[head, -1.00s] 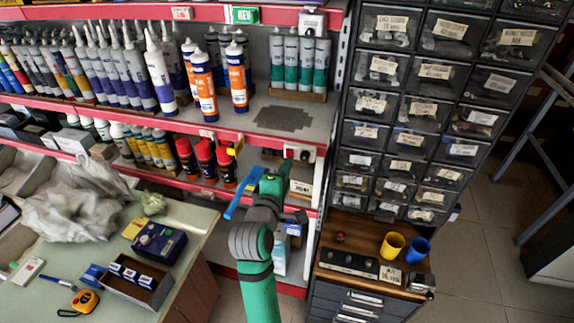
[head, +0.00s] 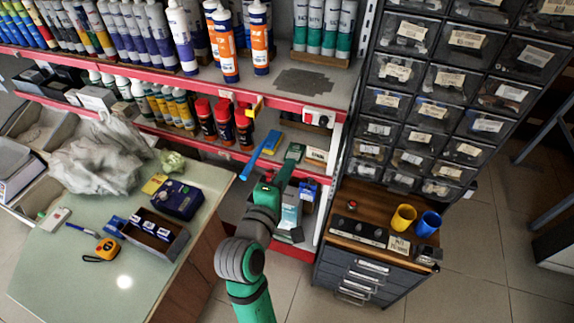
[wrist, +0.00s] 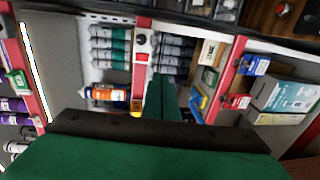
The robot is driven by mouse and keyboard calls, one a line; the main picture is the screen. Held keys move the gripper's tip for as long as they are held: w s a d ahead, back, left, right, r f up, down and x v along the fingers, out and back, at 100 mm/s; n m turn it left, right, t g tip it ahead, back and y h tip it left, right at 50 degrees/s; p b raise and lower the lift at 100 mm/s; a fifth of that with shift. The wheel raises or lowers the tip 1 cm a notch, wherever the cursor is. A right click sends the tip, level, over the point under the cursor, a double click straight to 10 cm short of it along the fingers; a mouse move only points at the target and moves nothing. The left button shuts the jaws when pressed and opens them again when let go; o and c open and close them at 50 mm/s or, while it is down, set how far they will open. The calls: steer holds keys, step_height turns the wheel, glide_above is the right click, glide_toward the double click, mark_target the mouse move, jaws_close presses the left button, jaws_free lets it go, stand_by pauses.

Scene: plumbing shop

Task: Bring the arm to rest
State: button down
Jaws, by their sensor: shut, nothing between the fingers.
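My green and grey arm reaches up from the bottom middle of the head view, in front of the shelf unit. My gripper (head: 294,153) points away from me toward the lower shelf and is shut and empty. In the wrist view the green fingers (wrist: 161,97) lie together, with shelf goods beyond them. I cannot tell from these views how far the fingertips are from the shelf.
The red-edged shelf (head: 170,130) holds tubes, bottles and red-capped cans (head: 224,122). A blue strip (head: 262,154) juts out left of my gripper. The counter (head: 70,270) is at left. At right stands a drawer cabinet (head: 350,275) with yellow (head: 403,218) and blue (head: 428,223) cups.

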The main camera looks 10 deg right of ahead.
steer(key=s+a+f+m+t+y, duration=0.1)
steer(key=s+a+f+y, duration=0.35)
steer(key=s+f, duration=0.35)
steer(key=s+a+f+m+t+y, duration=0.1)
steer(key=s+a+f+m+y, duration=0.15)
steer(key=s+a+f, duration=0.55)
steer(key=s+f+m+y, duration=0.2)
steer(key=s+m, duration=0.5)
steer(key=s, duration=1.1)
steer(key=shift+s+d+f+y, duration=0.15)
steer(key=shift+s+f+y, duration=0.15)
steer(key=shift+s+f, duration=0.05)
steer(key=shift+w+m, duration=0.1)
steer(key=shift+m, duration=0.15)
